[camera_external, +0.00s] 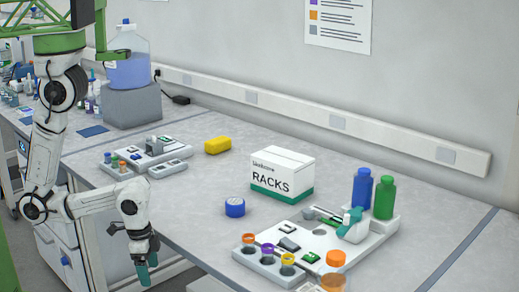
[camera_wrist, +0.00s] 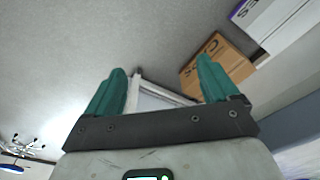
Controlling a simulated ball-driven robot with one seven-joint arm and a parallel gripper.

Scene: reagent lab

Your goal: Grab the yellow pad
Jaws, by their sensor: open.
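The yellow pad (camera_external: 218,145) lies on the grey bench in the external view, left of the white box labelled RACKS and near the wall. My gripper (camera_external: 147,272) hangs low in front of the bench's front edge, pointing down, well apart from the pad. In the wrist view my gripper (camera_wrist: 161,90) shows two green fingers spread wide with nothing held between them. The yellow pad is not in the wrist view.
A larger station (camera_external: 310,235) with bottles is at right. The wrist view shows a cardboard box (camera_wrist: 215,65).

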